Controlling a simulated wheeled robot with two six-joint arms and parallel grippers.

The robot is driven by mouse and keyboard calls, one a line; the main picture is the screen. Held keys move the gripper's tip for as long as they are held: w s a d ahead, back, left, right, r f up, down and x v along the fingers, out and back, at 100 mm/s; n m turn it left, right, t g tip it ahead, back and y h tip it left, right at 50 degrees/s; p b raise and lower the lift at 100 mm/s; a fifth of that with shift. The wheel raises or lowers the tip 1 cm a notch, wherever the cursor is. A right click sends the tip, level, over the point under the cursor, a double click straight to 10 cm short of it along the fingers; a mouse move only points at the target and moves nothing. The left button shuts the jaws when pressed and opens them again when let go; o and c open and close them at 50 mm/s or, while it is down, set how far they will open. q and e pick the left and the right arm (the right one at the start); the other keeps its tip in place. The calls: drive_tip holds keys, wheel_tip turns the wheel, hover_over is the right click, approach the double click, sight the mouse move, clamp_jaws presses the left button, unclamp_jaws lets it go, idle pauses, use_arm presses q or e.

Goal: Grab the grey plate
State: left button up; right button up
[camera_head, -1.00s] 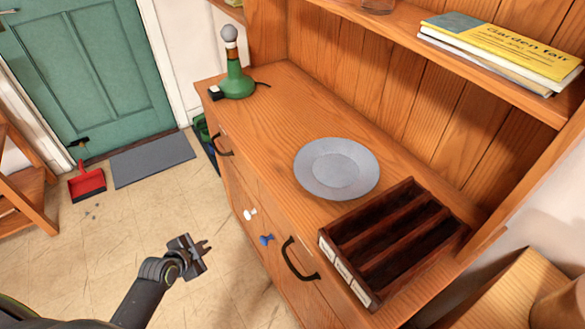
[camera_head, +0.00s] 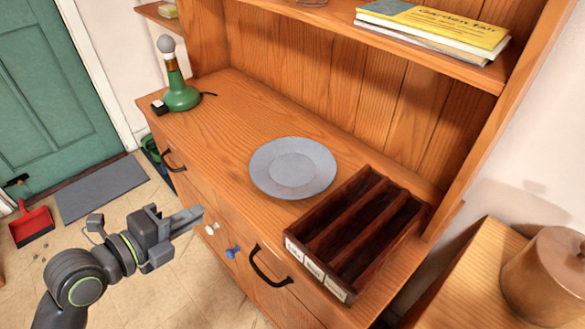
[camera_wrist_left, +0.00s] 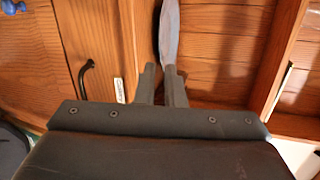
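The grey plate (camera_head: 293,168) lies flat on the wooden dresser top, left of the dark divided tray, in the head view. In the left wrist view the plate (camera_wrist_left: 169,32) shows nearly edge-on, beyond the fingertips. My left gripper (camera_head: 195,217) is in front of the dresser, left of the plate and apart from it. Its two fingers (camera_wrist_left: 160,72) show a gap between them in the wrist view, with nothing held. My right gripper is not in view.
A dark divided tray (camera_head: 312,262) stands right of the plate. A green lamp (camera_head: 179,96) stands at the left end of the dresser top. Drawer knobs and a black handle (camera_head: 268,268) stick out in front. A shelf with books (camera_head: 432,30) hangs above.

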use_arm(q)
drive_tip(key=p, duration=0.2)
approach(255, 180)
drive_tip(key=x, duration=0.3)
drive_tip(key=shift+d+f, duration=0.2)
drive_tip(key=shift+d, duration=0.2)
drive_tip(key=shift+w+d, duration=0.25)
drive_tip(key=shift+w, duration=0.35)
drive_tip(key=shift+p+x, duration=0.55)
drive_tip(key=shift+x, duration=1.5)
drive_tip(key=shift+a+f, duration=0.1)
drive_tip(key=shift+a, duration=0.1)
clamp_jaws()
